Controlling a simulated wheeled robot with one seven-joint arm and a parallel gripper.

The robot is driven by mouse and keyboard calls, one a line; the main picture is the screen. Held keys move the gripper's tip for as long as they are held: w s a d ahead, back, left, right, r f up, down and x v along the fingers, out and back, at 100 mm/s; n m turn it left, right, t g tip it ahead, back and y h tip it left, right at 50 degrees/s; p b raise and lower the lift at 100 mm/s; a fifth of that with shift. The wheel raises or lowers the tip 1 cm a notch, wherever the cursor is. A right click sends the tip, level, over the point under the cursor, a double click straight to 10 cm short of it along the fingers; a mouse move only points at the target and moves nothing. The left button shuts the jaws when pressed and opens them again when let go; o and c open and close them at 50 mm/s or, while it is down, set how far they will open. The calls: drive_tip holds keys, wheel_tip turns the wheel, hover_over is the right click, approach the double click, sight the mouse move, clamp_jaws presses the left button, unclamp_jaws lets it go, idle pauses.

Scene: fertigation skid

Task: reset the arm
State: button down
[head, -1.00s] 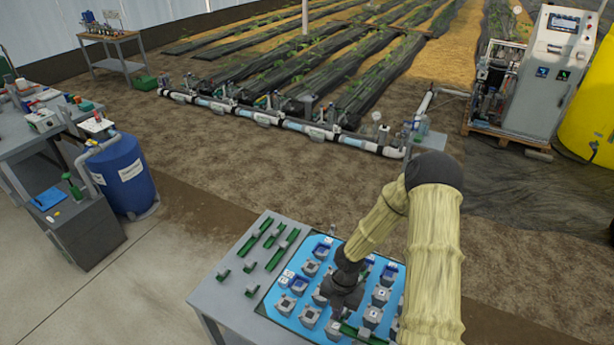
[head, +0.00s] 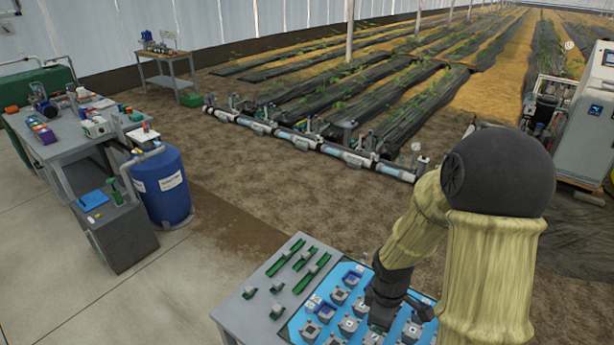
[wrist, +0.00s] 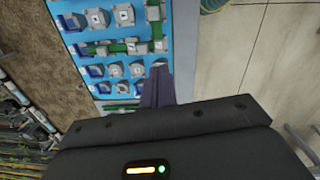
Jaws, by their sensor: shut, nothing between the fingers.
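My gripper (wrist: 158,85) shows in the wrist view with its dark fingers together and nothing between them. They point at the edge of a blue mat (wrist: 83,38) that bears rows of grey block-like parts and green rail pieces. In the head view my gripper (head: 380,318) hangs over the same blue mat (head: 297,322) on the grey table (head: 238,302). My arm (head: 490,260) is bent and comes down from the right, hiding the right part of the mat. I cannot tell how high the fingertips are above the mat.
Green rail pieces (head: 303,262) lie on the table's left part. A blue barrel (head: 163,185) and a grey workbench (head: 62,150) stand at the left. A white pipe manifold (head: 300,140) lies on the soil ahead. A control cabinet (head: 590,135) stands at right. The floor between is clear.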

drive_tip(key=s+a+r+m+t, duration=0.1)
drive_tip(key=s+r+m, duration=0.1)
drive_tip(key=r+m, duration=0.2)
drive_tip(key=s+r+m+t+b, duration=0.1)
drive_tip(key=s+r+m, duration=0.2)
drive_tip(key=m, duration=0.5)
drive_tip(key=shift+a+r+t+y, duration=0.3)
drive_tip(key=shift+a+r, duration=0.1)
drive_tip(key=shift+r, duration=0.25)
